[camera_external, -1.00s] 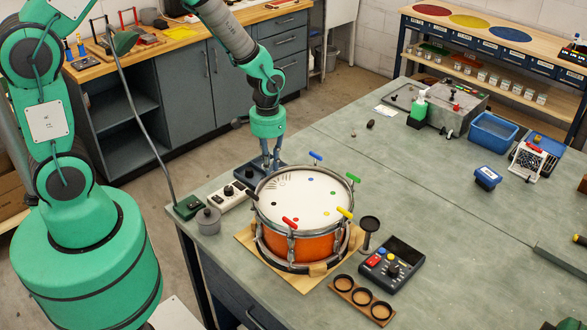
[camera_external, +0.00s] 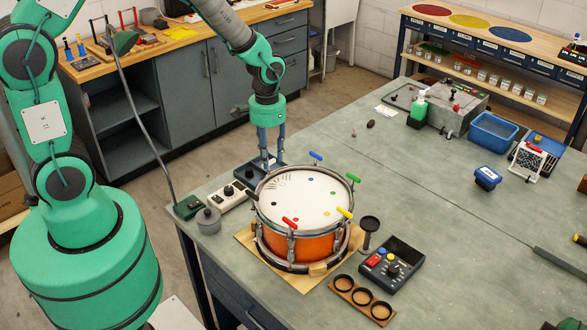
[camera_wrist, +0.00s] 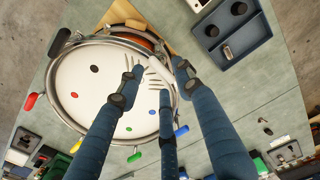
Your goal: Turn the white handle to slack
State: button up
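The drum (camera_external: 300,233) has an orange shell, a white head and coloured handles around its rim. The drum head (camera_wrist: 90,75) also shows in the wrist view. The white handle (camera_wrist: 159,70) lies at the rim there, slanting between my gripper's fingertips, with a gap to the side fingers. I cannot tell whether any finger touches it. In the external view I cannot make it out behind the rim near my gripper. My gripper (camera_external: 271,161) points down at the drum's far left edge, blue fingers spread apart. In the wrist view my gripper (camera_wrist: 157,75) looks open.
A dark tray (camera_external: 262,169) stands just behind the drum, close to my fingers. The red (camera_external: 290,222), yellow (camera_external: 345,213), green (camera_external: 354,178) and blue (camera_external: 316,156) handles stick out around the rim. A control box (camera_external: 391,265) stands right of the drum. The bench's middle is mostly clear.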

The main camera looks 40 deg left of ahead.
aim_at(270, 162)
notch_tip(270, 162, up, 9)
jog(key=shift+f, duration=0.2)
dwell(0.3)
dwell(0.4)
jog(key=s+a+r+t+b, duration=0.3)
jog(key=s+a+r+b, duration=0.35)
jog(key=s+r, duration=0.45)
jog(key=s+a+r+t+b, duration=0.2)
jog(key=s+b, duration=0.3)
jog(key=s, duration=0.7)
jog(key=shift+s+a+t, duration=0.3)
jog(key=shift+s+a, duration=0.1)
notch_tip(270, 162, down, 8)
jog(key=b, duration=0.8)
jog(key=shift+f+b, duration=0.2)
jog(key=shift+b, duration=0.2)
